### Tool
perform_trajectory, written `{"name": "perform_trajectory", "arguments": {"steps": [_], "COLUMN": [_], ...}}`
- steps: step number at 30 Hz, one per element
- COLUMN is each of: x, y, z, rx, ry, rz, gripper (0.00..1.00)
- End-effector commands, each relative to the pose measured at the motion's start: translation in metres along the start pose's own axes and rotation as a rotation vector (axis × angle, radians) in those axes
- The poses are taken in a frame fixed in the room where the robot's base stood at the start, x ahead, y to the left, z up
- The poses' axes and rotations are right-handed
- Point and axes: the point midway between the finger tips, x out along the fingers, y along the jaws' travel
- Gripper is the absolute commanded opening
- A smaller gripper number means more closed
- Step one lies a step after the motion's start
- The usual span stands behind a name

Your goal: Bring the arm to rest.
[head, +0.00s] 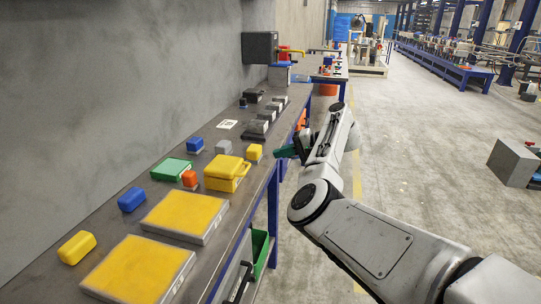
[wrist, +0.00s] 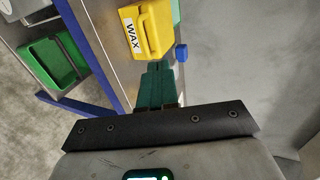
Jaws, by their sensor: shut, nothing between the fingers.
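My arm reaches in from the lower right of the head view, bent at the elbow, over the floor beside the bench (head: 225,235). My gripper (head: 280,152) has green fingers that point left toward the bench's right edge. In the wrist view my gripper (wrist: 158,68) is shut, with its two green fingers together and nothing between them. The fingertips show just below a yellow container marked WAX (wrist: 151,30) in that picture. Whether they touch it cannot be told there; in the head view they are apart from the yellow container (head: 226,173).
Yellow foam moulds (head: 185,215), a green case (head: 171,169) and small blue, yellow, orange and grey blocks lie along the bench. Grey and black pieces (head: 256,128) lie farther back. A green bin (head: 260,252) sits below the bench. Floor to the right is open, with a grey box (head: 512,162).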

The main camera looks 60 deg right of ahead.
Motion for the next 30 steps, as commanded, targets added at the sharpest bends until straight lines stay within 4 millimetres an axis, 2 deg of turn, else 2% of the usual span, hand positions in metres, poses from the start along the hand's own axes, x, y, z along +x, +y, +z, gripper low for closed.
{"name": "perform_trajectory", "arguments": {"steps": [3, 11, 14, 17, 20, 24, 30], "x": [-0.006, -0.007, -0.003, 0.004, 0.011, 0.017, 0.019], "y": [0.001, 0.001, 0.014, 0.047, 0.09, 0.145, 0.204], "z": [0.0, 0.0, 0.005, 0.019, 0.042, 0.082, 0.145], "rx": [0.0, 0.0, -0.004, -0.021, -0.059, -0.142, -0.299], "ry": [0.002, 0.001, 0.0, 0.002, -0.002, -0.023, -0.084], "rz": [0.0, 0.0, 0.032, 0.119, 0.244, 0.427, 0.65], "gripper": [0.0, 0.0, 0.0, 0.0, 0.0, 0.0, 0.0]}}
